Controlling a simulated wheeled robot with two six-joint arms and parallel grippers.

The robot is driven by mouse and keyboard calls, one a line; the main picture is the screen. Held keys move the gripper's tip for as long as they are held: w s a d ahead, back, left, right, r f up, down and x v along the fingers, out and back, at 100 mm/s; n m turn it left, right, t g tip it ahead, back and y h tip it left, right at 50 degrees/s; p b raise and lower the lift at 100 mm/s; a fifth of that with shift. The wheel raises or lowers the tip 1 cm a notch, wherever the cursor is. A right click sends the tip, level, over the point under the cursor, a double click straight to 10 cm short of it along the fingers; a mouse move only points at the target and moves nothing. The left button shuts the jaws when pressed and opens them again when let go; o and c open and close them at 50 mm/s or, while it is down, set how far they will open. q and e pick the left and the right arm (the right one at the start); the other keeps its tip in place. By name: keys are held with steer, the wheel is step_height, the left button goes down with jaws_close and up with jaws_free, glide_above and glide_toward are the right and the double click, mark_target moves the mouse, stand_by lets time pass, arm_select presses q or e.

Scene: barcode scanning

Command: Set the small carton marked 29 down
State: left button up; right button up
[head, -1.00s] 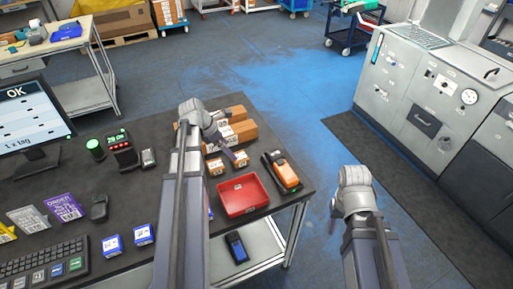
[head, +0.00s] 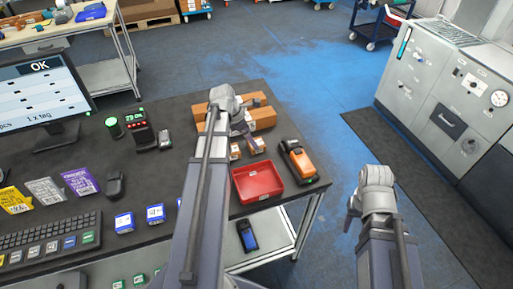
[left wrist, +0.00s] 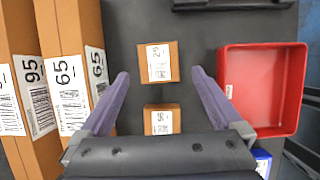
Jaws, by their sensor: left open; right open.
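The small carton marked 29 (left wrist: 158,62) lies flat on the dark table, label up, in the left wrist view. In the head view it is the right one of two small cartons (head: 257,146). My left gripper (left wrist: 160,76) is open, its purple fingers spread wide on either side of this carton with gaps on both sides. In the head view the left gripper (head: 249,135) hangs over the carton and partly hides it. My right gripper (head: 352,215) is open and empty, off the table's right side above the floor.
Another small carton (left wrist: 162,120) lies close by. Long cartons (left wrist: 65,85) lie on one side and an empty-looking red tray (left wrist: 262,90) on the other. An orange and black scanner (head: 298,160) stands near the table's right edge. Bare table lies between the small cartons and tray.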

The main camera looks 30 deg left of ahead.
arm_select(q)
steer(key=b+x, duration=0.3)
steer(key=x, duration=0.1)
steer(key=shift+w+f, duration=0.1)
steer(key=shift+w, duration=0.1)
jaws_close()
step_height(320, 180, up, 10)
steer(key=p, duration=0.9)
steer(key=shift+f+p, duration=0.15)
steer(key=shift+p, duration=0.15)
